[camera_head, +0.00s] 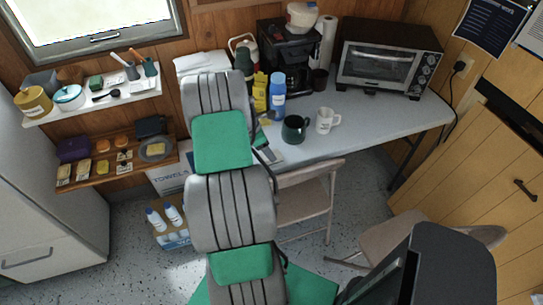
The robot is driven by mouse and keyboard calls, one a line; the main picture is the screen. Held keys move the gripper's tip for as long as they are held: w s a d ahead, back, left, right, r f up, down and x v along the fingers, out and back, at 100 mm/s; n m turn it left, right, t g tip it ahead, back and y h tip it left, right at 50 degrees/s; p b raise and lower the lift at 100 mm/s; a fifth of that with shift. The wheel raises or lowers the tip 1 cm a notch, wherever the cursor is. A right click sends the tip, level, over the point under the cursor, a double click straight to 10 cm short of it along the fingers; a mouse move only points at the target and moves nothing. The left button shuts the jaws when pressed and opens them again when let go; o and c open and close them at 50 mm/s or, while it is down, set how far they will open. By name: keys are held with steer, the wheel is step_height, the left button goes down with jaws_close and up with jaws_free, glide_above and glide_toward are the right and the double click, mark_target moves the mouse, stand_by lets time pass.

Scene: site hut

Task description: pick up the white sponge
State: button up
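I cannot surely pick out the white sponge. A small white item (116,93) lies on the white upper shelf (60,117) at left, near a dark spoon-like thing, but it is too small to identify. Several pale yellow block-like pieces (84,167) lie on the brown lower shelf (100,180). A yellow block (156,149) sits on a grey plate on that shelf. My grey and green arm rises through the middle of the view; I cannot make out my gripper or its fingers.
A grey table (385,120) bears a toaster oven (388,60), a coffee maker (290,55), a blue bottle (277,95), a dark green mug (294,129) and a white mug (327,121). Folding chairs (310,200) stand before it. A white cabinet (50,190) stands at left.

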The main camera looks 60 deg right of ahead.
steer(key=x, duration=0.4)
steer(key=shift+w+a+p, duration=0.1)
steer(key=shift+p, duration=0.25)
steer(key=shift+c, duration=0.4)
steer(key=c, duration=1.3)
